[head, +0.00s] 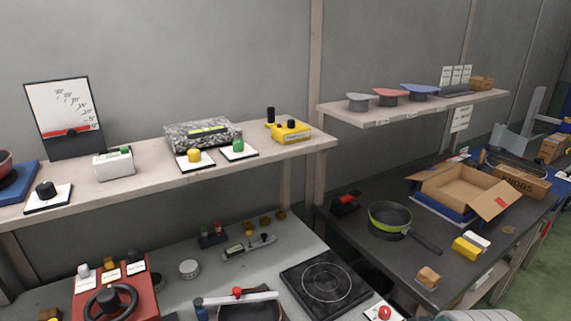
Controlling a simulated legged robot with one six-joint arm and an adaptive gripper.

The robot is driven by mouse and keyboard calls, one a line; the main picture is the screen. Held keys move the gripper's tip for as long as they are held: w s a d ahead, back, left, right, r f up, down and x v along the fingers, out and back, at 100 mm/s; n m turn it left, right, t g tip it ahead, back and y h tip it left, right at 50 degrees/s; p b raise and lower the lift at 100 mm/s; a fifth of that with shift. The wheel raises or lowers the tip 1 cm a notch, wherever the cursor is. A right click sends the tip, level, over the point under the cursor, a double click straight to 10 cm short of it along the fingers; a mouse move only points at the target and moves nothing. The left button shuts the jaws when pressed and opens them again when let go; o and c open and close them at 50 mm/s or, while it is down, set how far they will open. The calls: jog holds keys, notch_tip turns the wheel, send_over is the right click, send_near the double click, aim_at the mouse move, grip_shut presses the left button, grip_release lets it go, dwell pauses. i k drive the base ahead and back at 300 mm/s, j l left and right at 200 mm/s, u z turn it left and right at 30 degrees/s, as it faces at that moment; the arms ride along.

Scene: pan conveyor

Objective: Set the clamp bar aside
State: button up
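A pale bar with a red knob, which looks like the clamp bar (259,297), lies across a dark pan-like object (250,311) at the bottom edge of the head view. A blue post (200,309) stands at its left end. The lower part of the dark object is cut off by the frame. My gripper is not in view; a grey rounded part at the bottom right may be my arm.
A black hot plate (326,283) lies right of the bar, with a red button (384,312) beside it. A red wheel unit (113,297) stands at the left. A green-rimmed pan (390,216) and an open cardboard box (460,186) occupy the right bench. A shelf (150,177) overhangs behind.

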aim_at(199, 302)
jog(key=j+u, duration=0.4)
jog(key=i+j+u, duration=0.1)
jog(key=u, duration=0.25)
jog(key=i, duration=0.05)
